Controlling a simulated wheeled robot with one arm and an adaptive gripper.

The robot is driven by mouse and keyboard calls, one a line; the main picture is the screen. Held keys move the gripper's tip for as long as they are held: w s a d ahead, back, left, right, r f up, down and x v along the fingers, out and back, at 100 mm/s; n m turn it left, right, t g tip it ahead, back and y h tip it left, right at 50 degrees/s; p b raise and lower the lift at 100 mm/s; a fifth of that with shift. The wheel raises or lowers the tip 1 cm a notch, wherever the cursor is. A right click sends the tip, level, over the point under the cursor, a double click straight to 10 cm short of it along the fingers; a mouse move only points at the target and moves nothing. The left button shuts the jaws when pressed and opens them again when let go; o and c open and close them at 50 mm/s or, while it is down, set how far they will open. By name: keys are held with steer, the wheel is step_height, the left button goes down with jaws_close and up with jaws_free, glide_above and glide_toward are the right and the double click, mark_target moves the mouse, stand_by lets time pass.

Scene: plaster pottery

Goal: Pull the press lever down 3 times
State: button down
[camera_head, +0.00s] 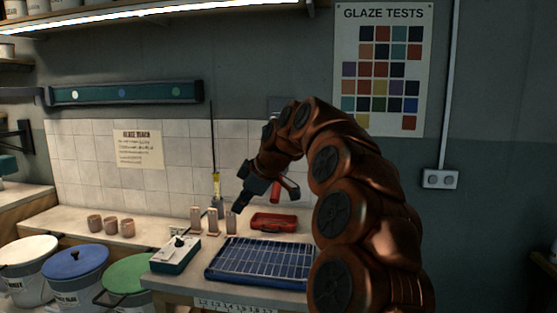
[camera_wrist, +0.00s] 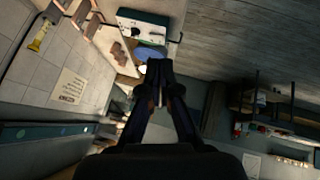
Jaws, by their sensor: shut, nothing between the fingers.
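My gripper (camera_head: 238,208) is shut and empty, pointing down and left above the bench, in front of the tiled wall. In the wrist view its fingertips (camera_wrist: 160,66) meet. A red part (camera_head: 275,192), possibly the press lever's handle, shows just behind and right of my gripper. My arm and gripper partly cover it, so its shape and how far it is down cannot be told. A grey block (camera_head: 279,104), perhaps part of the press, shows on the wall above my arm. No lever is clear in the wrist view.
A blue grid rack (camera_head: 262,262) and a red tray (camera_head: 274,222) lie on the bench. A green-and-white box with a black knob (camera_head: 176,254) stands left. Upright tiles (camera_head: 213,222) stand near my gripper. Lidded buckets (camera_head: 76,264) stand further left.

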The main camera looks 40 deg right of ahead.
steer(key=s+d+r+t+h+p, duration=0.25)
steer(key=d+r+p, duration=0.35)
steer(key=d+r, duration=0.75)
steer(key=p, duration=0.2)
glide_above(278, 190)
steer(key=s+a, duration=0.1)
steer(key=a, duration=0.1)
steer(key=f, duration=0.7)
steer(key=shift+s+a+f, duration=0.1)
steer(key=shift+a+f, duration=0.1)
steer(key=shift+f, duration=0.2)
steer(key=d+f+p, duration=0.1)
steer(key=w+f, duration=0.1)
steer(key=shift+d+f+p, duration=0.35)
steer(key=shift+f, duration=0.05)
steer(key=shift+w+d+f, duration=0.1)
steer(key=shift+d+f, duration=0.2)
steer(key=shift+f, duration=0.4)
